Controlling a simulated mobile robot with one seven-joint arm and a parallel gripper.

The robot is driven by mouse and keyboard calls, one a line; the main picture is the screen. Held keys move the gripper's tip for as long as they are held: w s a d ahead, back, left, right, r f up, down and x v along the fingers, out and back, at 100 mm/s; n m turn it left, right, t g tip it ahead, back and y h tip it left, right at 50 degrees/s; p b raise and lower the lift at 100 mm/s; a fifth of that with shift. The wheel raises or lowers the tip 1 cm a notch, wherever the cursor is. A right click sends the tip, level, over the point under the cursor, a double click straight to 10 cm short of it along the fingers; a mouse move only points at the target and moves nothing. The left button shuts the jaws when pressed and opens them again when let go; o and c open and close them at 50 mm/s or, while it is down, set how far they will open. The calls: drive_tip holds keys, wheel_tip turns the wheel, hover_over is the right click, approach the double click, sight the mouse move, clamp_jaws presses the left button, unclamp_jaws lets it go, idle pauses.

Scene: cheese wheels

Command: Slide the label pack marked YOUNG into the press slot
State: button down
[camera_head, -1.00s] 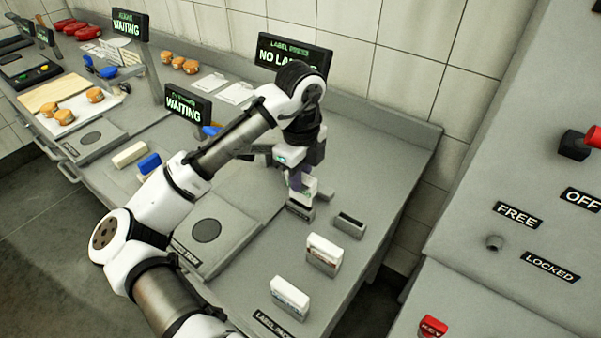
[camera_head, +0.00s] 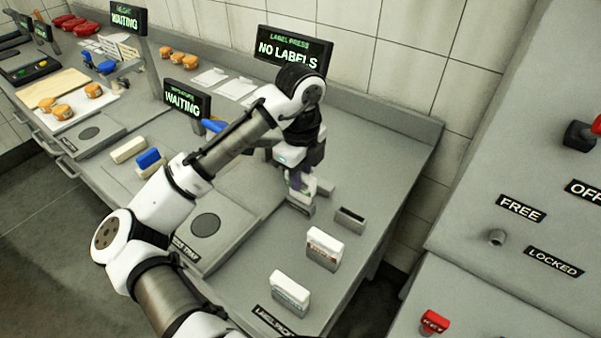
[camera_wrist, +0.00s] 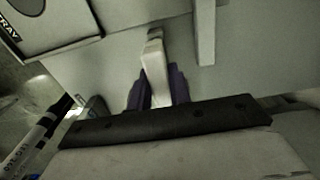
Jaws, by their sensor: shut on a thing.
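My gripper (camera_head: 300,184) points down over a small grey holder (camera_head: 300,208) on the right part of the counter. Its purple fingers are shut on a white label pack, seen edge-on between them in the wrist view (camera_wrist: 154,62). The pack's marking cannot be read, and I cannot tell whether its foot is still in the holder. Two other white label packs stand upright in holders, one (camera_head: 325,244) with reddish print and one (camera_head: 290,287) nearer the front. Their words are too small to read. The label press screen (camera_head: 293,50) reads NO LABELS. I cannot make out the press slot.
An empty grey holder (camera_head: 349,220) stands just right of my gripper. A grey plate with a dark disc (camera_head: 205,227) lies left of the packs. A WAITING screen (camera_head: 186,101) and a blue-topped block (camera_head: 149,160) are further left. A grey panel (camera_head: 500,150) rises at the right.

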drive_tip(key=shift+f+b, duration=1)
drive_tip(key=shift+f, duration=0.75)
drive_tip(key=c, duration=1.2)
unclamp_jaws()
wheel_tip(320, 180, up, 14)
drive_tip(key=shift+f+b, duration=0.1)
drive_tip(key=shift+b, duration=0.35)
